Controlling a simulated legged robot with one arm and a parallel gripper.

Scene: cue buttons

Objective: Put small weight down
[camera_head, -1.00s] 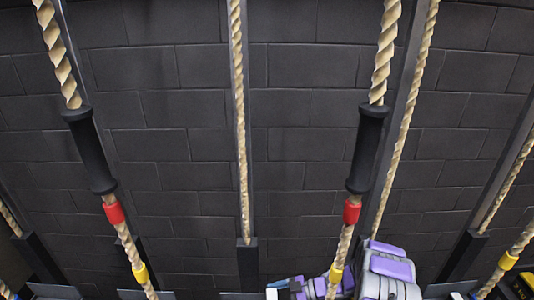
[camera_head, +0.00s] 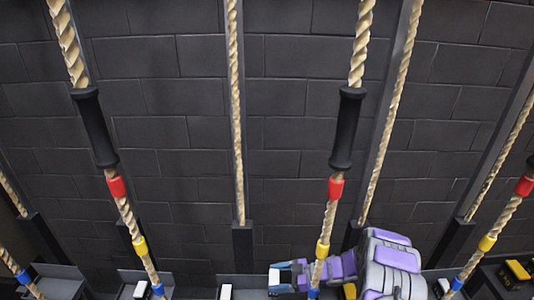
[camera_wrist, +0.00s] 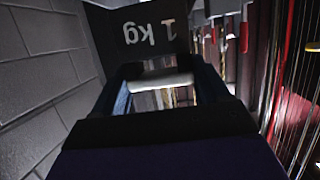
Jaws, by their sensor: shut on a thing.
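My gripper (camera_head: 275,281) is at the bottom centre of the head view, left of my purple and grey arm. In the wrist view the fingers (camera_wrist: 167,88) are closed around a white bar (camera_wrist: 160,80). The bar appears to be the handle of a dark weight (camera_wrist: 110,35) marked "1 kg", whose lettering appears upside down. In the head view the white handle (camera_head: 274,277) shows between the fingertips, while the weight's body is mostly out of sight. What lies directly under the weight is hidden.
Thick ropes with black grips (camera_head: 346,128) hang in front of a dark block wall (camera_head: 190,60). One rope (camera_head: 325,235) passes close beside my gripper. Dark ledges (camera_head: 60,272) and white-handled items (camera_head: 141,289) line the wall's foot. A black and yellow object (camera_head: 517,270) is at right.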

